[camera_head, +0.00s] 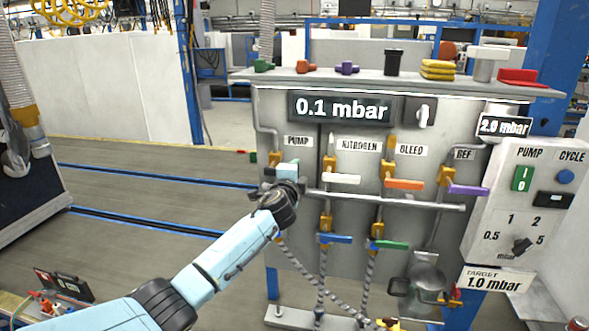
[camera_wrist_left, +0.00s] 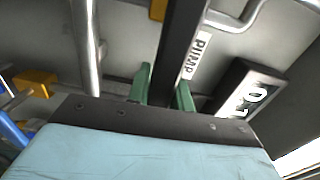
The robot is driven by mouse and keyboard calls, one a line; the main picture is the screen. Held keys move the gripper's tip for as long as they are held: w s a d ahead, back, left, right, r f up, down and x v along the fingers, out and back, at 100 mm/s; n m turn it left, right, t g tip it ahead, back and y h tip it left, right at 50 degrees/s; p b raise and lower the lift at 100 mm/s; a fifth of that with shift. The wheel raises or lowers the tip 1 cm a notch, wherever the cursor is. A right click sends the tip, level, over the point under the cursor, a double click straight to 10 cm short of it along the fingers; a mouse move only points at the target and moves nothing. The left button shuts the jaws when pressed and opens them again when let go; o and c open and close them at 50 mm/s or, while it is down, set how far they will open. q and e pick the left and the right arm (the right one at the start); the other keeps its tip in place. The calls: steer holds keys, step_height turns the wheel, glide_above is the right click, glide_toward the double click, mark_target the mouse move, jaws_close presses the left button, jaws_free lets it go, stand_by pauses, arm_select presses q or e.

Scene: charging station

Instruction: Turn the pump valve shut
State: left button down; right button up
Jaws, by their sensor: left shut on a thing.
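The pump valve's orange body (camera_head: 275,158) shows below the PUMP label (camera_head: 298,141), on the left of the grey panel. My left gripper (camera_head: 287,171) is at this valve and covers most of its handle. In the left wrist view, the two green fingertips (camera_wrist_left: 162,90) are on either side of a dark bar (camera_wrist_left: 182,42) beside the PUMP label, and the gripper is shut on it. The bar appears to be the pump valve handle; its far end is hidden. The display (camera_head: 341,108) reads 0.1 mbar. My right gripper is not in view.
The white nitrogen handle (camera_head: 341,179), orange bleed handle (camera_head: 404,184) and purple REF handle (camera_head: 468,190) lie to the right. A horizontal pipe (camera_head: 390,201) runs below them. A control box (camera_head: 525,205) stands at the right.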

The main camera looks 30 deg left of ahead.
arm_select(q)
steer(key=shift+f+m, duration=0.1)
steer(key=shift+m, duration=0.2)
steer(key=c, duration=1.2)
jaws_free()
steer(key=shift+c, duration=0.2)
steer(key=v, duration=1.3)
steer(key=shift+s, duration=0.15)
